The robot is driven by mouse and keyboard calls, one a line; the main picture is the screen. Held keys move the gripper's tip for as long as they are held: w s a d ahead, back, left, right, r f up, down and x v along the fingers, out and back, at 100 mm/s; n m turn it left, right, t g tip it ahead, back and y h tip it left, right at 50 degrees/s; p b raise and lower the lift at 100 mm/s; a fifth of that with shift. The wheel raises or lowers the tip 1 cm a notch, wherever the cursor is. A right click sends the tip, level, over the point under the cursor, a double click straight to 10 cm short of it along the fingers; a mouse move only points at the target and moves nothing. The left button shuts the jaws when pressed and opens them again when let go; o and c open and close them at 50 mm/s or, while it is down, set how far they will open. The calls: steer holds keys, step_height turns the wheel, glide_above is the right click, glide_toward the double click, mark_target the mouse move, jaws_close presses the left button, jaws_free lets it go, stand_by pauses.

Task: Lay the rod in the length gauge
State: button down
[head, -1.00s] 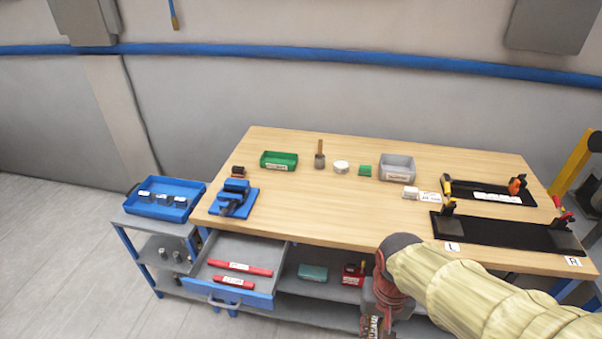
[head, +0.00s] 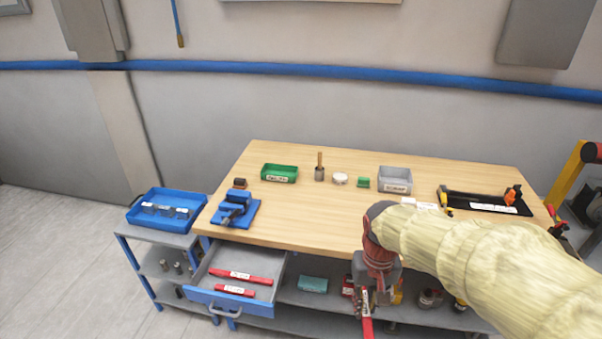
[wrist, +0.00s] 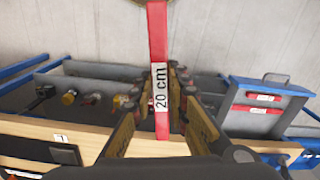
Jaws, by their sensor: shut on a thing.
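My gripper (head: 368,300) is shut on a red rod (wrist: 158,40) with a white "20 cm" label. The rod stands lengthwise between the fingers in the wrist view, and its red end (head: 367,328) hangs below the gripper in the head view. The gripper is in front of the bench's front edge, below the top. A black fixture with an orange stop, a yellow stop and white labels (head: 485,203) lies at the bench's back right. I cannot tell which is the length gauge.
The open drawer (head: 203,297) holds two more red rods (head: 240,276). On the bench (head: 300,215) are a blue vise (head: 235,210), a green bin (head: 279,174) and a grey bin (head: 395,180). The bench's front middle is clear. A blue tray (head: 165,210) stands at left.

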steer(key=shift+n, duration=0.3)
steer(key=w+f, duration=0.1)
steer(key=w, duration=0.1)
steer(key=w+f, duration=0.1)
steer(key=w, duration=0.2)
steer(key=w+f, duration=0.1)
steer(key=w, duration=0.1)
steer(key=shift+w+d, duration=0.25)
steer(key=shift+w, duration=0.15)
steer(key=w+d+f, duration=0.1)
steer(key=w+f, duration=0.1)
steer(key=f, duration=0.5)
steer(key=w+d+f, duration=0.2)
steer(key=f, duration=0.6)
steer(key=shift+w+d, duration=0.15)
steer(key=shift+w, duration=0.15)
